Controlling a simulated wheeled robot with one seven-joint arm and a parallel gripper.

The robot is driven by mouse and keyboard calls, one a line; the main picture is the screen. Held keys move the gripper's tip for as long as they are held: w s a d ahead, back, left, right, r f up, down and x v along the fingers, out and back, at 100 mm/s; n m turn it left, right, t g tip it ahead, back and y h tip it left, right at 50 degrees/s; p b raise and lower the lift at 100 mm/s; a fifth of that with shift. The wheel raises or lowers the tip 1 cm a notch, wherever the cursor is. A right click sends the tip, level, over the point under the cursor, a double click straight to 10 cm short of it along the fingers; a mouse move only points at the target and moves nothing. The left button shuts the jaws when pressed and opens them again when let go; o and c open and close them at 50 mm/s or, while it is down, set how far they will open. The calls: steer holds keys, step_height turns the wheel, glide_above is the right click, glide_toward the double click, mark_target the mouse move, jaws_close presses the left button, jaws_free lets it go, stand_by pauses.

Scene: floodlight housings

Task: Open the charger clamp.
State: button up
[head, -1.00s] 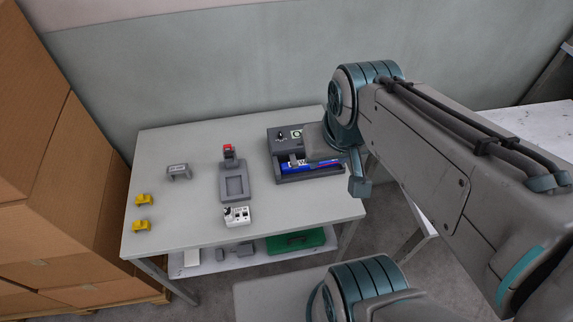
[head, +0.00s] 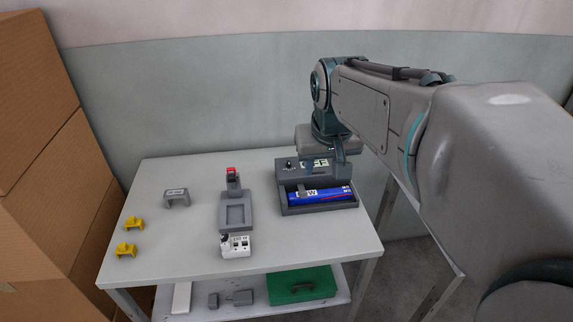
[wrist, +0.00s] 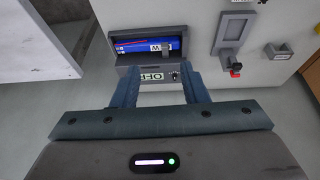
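The dark grey charger (head: 290,209) sits at the right of the table and holds a blue battery (head: 330,194). It also shows in the wrist view (wrist: 122,59). A small grey clamp piece (head: 303,190) lies across the battery; it looks closed over it, and it shows in the wrist view (wrist: 162,60) too. My gripper (head: 328,172) hovers over the charger's back panel, apart from the clamp. In the wrist view its two fingers (wrist: 160,82) are spread with nothing between them. The charger's "OFF" display (wrist: 150,77) and knob (wrist: 175,76) show beyond the gap.
A grey cradle with a red-topped clamp (head: 235,208) stands left of the charger. Cardboard boxes (head: 40,200) stand left of the table. A green case (head: 300,286) is on the lower shelf.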

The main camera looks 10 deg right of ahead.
steer(key=b, duration=1)
glide_toward(304, 193)
steer(key=b+x, duration=0.2)
steer(key=x, duration=0.6)
steer(key=shift+w+d+f, duration=0.1)
steer(key=shift+f, duration=0.05)
jaws_close()
